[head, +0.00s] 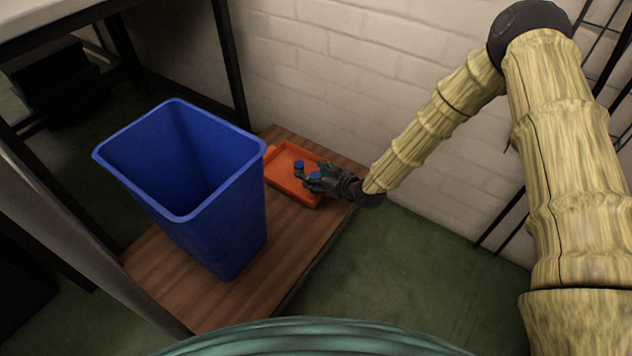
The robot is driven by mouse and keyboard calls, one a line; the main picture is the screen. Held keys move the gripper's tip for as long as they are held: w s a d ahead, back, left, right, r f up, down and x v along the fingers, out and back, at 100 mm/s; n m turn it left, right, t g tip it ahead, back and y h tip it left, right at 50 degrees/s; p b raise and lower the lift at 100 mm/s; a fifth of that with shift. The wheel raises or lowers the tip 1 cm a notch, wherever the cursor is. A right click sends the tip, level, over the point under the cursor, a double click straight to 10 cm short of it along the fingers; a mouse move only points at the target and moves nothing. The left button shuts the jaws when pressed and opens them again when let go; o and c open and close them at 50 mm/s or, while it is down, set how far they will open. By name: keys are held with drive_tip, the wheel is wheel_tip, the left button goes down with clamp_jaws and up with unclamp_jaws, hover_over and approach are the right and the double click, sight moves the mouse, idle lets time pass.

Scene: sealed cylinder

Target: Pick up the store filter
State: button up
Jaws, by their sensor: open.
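A shallow orange tray (279,177) lies on the brown wooden surface, near the white brick wall. My gripper (312,180) is open and reaches over the tray from the right. A small upright piece with a blue top (299,166) shows at the tray, just beyond the gripper's tips. It may be the store filter, but it is too small to tell. Another bit of blue shows among the fingers, and I cannot tell whether it is part of my gripper. The fingers hide part of the tray, and I cannot tell whether they touch anything.
A tall, open blue bin (222,220) stands on the wooden surface (180,275), left of the tray and close to it. A dark metal frame (229,65) rises behind the bin. The brick wall (330,80) is close behind the tray. Green floor lies to the right.

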sight(315, 176)
drive_tip(key=c, duration=1)
drive_tip(key=shift+c, duration=0.2)
drive_tip(key=shift+r+p, duration=0.4)
drive_tip(key=shift+r, duration=0.15)
drive_tip(key=r+p, duration=0.2)
drive_tip(key=r, duration=0.1)
drive_tip(key=shift+s, duration=0.2)
drive_tip(key=s+a+p, duration=0.2)
drive_tip(key=s, duration=0.5)
drive_tip(key=s+a+p, duration=0.3)
drive_tip(key=s, duration=0.4)
drive_tip(key=shift+s+r, duration=0.4)
drive_tip(key=shift+r, duration=0.05)
